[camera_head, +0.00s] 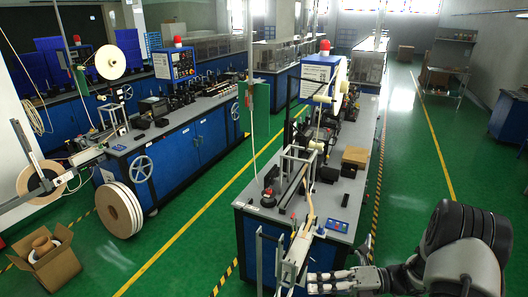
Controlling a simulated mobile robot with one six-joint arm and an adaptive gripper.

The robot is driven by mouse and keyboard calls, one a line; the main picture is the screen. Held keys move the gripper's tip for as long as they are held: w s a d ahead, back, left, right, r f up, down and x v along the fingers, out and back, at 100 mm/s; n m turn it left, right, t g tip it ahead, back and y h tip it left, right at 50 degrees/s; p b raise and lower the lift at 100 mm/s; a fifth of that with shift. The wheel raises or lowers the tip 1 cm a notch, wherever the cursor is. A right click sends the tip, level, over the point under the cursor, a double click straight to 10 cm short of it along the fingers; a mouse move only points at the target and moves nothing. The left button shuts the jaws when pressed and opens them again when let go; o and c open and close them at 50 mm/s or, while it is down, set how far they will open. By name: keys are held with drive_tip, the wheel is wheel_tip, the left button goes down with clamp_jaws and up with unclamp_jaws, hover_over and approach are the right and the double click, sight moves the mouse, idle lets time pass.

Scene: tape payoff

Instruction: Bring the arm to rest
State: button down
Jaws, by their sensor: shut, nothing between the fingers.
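My gripper (314,281) is at the bottom of the head view, right of centre. My dark and grey arm reaches in from the lower right corner. The gripper is shut, with nothing held. Its fingertips point left, close in the picture to the pale tape guide arm (295,262) at the front end of the near machine bench (262,216). I cannot tell whether they touch it.
A cardboard box (354,156) and a blue control pad (338,225) lie on the near bench. A large tape reel (119,210) leans by the left bench. An open carton (43,256) stands at lower left. The green aisle (410,150) is clear.

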drive_tip(key=s+a+r+n+g+h+b, duration=0.1)
drive_tip(key=s+a+n+g+h+b, duration=0.25)
drive_tip(key=n, duration=0.55)
drive_tip(key=s+a+r+n+g+h+b, duration=0.1)
drive_tip(key=s+a+n+h+b, duration=0.2)
drive_tip(key=s+n+h+b, duration=0.35)
drive_tip(key=s+d+f+n+t+h+b, duration=0.1)
drive_tip(key=s+f+n+t+h+b, duration=0.1)
drive_tip(key=s+n+b, duration=0.3)
drive_tip(key=s+d+f+n+t+h+b, duration=0.1)
drive_tip(key=s+f+n+t+h+b, duration=0.2)
drive_tip(key=n+b, duration=0.4)
drive_tip(key=s+n+t+h, duration=0.1)
drive_tip(key=s+n, duration=0.1)
drive_tip(key=n, duration=0.5)
drive_tip(key=shift+s+d+t+h, duration=0.3)
drive_tip(key=shift+s+d+t, duration=0.05)
drive_tip(key=shift+d, duration=0.05)
